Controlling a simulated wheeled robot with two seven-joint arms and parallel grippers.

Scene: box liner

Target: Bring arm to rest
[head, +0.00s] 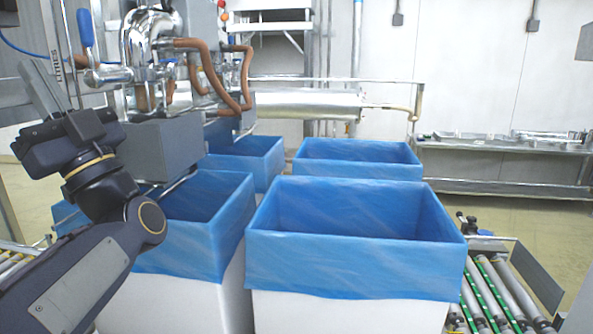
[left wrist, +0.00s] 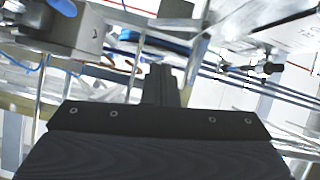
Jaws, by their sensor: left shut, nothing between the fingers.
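My left arm comes in from the left in the head view, and its gripper (head: 42,92) is raised at the far left, pointing up, to the left of the filling machine. Its fingers are shut with nothing between them. In the left wrist view the shut fingers (left wrist: 161,85) point away from the dark gripper body, with no object at the tips. My right gripper does not show.
White boxes with blue liners stand ahead: front right (head: 355,265), front left (head: 190,248), and two behind. The grey filling machine (head: 150,148) with pipes overhangs the left boxes, near my arm. A roller conveyor (head: 495,290) lies right. A steel bench (head: 500,150) stands at the back wall.

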